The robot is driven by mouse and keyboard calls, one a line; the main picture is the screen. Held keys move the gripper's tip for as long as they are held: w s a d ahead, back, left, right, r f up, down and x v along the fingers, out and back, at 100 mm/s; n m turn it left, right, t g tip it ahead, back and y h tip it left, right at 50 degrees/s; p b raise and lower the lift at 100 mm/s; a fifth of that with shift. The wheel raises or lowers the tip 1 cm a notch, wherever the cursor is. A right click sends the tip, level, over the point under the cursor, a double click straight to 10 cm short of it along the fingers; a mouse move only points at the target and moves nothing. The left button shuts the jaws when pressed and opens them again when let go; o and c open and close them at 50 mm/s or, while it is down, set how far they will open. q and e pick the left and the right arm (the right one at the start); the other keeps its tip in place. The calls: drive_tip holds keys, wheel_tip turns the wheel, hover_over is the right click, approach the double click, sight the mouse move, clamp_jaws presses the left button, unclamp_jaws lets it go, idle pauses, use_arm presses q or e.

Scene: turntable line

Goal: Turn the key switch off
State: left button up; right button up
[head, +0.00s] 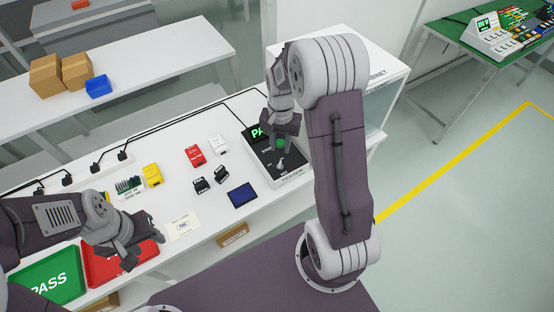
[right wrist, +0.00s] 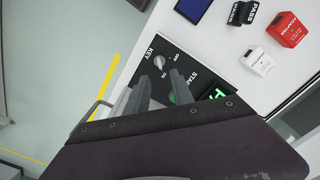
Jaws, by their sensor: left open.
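The key switch (right wrist: 160,62) is a pale grey knob on a dark control box with a "KEY" label; in the head view the knob (head: 280,163) stands on the box (head: 262,163) at the table's right end. My right gripper (right wrist: 160,76) is over the box, its two fingers apart. The knob shows just beyond and between the fingertips; I cannot tell whether they touch it. The same gripper (head: 281,142) points down in the head view. Which way the knob is turned is too small to tell. My left gripper (head: 144,252) is open and empty above the red tray.
A green button (right wrist: 172,97) and a lit green display (right wrist: 214,94) are on the box beside the knob. A blue panel (head: 242,195), red box (head: 194,155) and white box (head: 218,145) lie left of it. A green tray (head: 50,283) and red tray (head: 104,275) are front left.

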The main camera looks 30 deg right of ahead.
sight(280, 162)
wheel_tip(280, 162, down, 8)
drive_tip(key=shift+f, duration=0.1)
drive_tip(key=shift+s, duration=0.1)
clamp_jaws()
